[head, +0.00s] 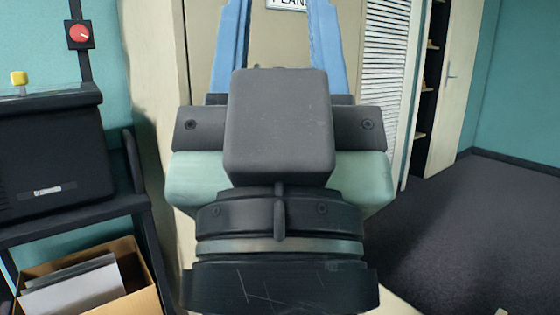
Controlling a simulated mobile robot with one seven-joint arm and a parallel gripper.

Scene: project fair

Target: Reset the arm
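My gripper (279,45) fills the middle of the head view, seen from behind its grey housing and pale green body. Its two blue fingers point away from me and stand well apart, with a clear gap between them. Nothing shows between the fingers except the beige surface behind and part of a white sign (287,4) with dark letters. The tips run to the top edge of the picture, so their very ends are not visible. The black wrist below hides what is beneath it.
A beige panel (158,90) and white louvres (385,60) stand behind the gripper. At left are a black device (50,150) on a dark stand, a red-dial box (80,34) and a cardboard box (141,285) of papers. Dark floor (480,220) is open at right.

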